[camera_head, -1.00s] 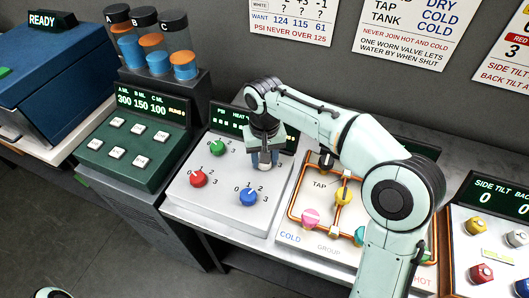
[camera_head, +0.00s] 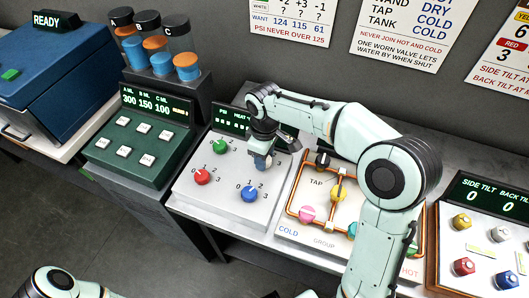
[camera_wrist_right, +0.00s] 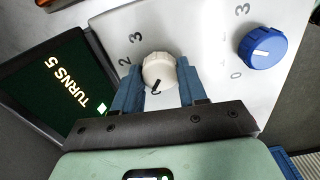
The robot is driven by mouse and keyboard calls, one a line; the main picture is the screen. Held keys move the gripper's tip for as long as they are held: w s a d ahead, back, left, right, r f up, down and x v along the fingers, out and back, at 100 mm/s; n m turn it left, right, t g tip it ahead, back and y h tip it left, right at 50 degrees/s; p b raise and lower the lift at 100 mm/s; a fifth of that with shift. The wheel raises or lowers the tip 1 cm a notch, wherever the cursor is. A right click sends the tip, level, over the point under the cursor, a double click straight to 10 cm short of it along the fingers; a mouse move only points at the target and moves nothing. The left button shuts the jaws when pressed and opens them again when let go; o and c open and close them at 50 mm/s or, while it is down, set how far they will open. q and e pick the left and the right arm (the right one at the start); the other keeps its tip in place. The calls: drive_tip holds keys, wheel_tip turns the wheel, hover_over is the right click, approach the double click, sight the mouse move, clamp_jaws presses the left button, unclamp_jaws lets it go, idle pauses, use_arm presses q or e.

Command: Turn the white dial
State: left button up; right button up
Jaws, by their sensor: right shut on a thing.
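The white dial (camera_wrist_right: 159,72) sits on the light panel (camera_wrist_right: 210,70) between the two blue fingers of my right gripper (camera_wrist_right: 158,85). The fingers are shut on its sides, and the numbers 2 and 3 show beside it. In the head view my right gripper (camera_head: 262,160) points down at the panel (camera_head: 228,205), and its wrist hides most of the white dial. My left gripper is not in view; only part of my left arm shows at the bottom left.
Green (camera_head: 220,146), red (camera_head: 202,176) and blue (camera_head: 249,194) dials share the panel. A dark screen reading TURNS 5 (camera_wrist_right: 60,70) stands beside it. An orange pipe board (camera_head: 318,225) lies right of the panel, under my right arm.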

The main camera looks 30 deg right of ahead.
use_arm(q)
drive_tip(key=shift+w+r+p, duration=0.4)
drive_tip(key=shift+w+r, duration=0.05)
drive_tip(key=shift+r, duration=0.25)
use_arm(e)
drive_tip(key=shift+n, duration=1.5)
drive_tip(key=o, duration=1.1)
drive_tip(key=shift+c, duration=0.2)
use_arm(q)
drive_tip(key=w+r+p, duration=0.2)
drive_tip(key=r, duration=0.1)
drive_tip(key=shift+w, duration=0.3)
use_arm(e)
wheel_tip(320, 180, up, 13)
drive_tip(key=shift+r, duration=0.2)
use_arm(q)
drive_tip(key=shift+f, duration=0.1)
